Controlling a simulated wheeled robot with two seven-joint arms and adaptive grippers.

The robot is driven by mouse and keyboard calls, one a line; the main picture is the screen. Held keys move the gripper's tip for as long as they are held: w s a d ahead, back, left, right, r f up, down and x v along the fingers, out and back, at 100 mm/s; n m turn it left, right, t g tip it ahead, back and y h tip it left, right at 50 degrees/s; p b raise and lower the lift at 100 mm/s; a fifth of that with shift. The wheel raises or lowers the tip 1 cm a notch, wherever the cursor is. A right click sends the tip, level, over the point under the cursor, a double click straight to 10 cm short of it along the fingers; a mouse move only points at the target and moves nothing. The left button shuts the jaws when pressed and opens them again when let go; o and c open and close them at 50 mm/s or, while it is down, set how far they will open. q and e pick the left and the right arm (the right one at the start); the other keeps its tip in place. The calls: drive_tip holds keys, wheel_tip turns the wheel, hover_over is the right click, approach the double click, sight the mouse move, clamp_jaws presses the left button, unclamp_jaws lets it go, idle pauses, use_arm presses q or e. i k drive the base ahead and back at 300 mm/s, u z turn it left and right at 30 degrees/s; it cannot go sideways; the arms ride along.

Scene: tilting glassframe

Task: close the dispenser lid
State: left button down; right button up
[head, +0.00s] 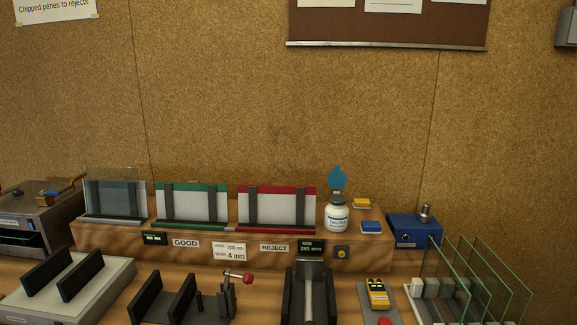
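The dispenser (337,217) is a white bottle with a printed label, standing upright on the raised wooden shelf right of centre. Its blue lid (338,178) stands up above the bottle's neck, its round face toward me, so the lid is open. The hinge is too small to make out. Neither of my grippers shows in the head view.
A red-edged rack (277,207) stands left of the bottle. Upright glass panes (482,280) stand at the front right. A red-knobbed clamp (229,294) stands in front.

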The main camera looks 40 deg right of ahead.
sight(337, 179)
drive_tip(key=i, duration=0.9)
drive_tip(key=z, duration=1.7)
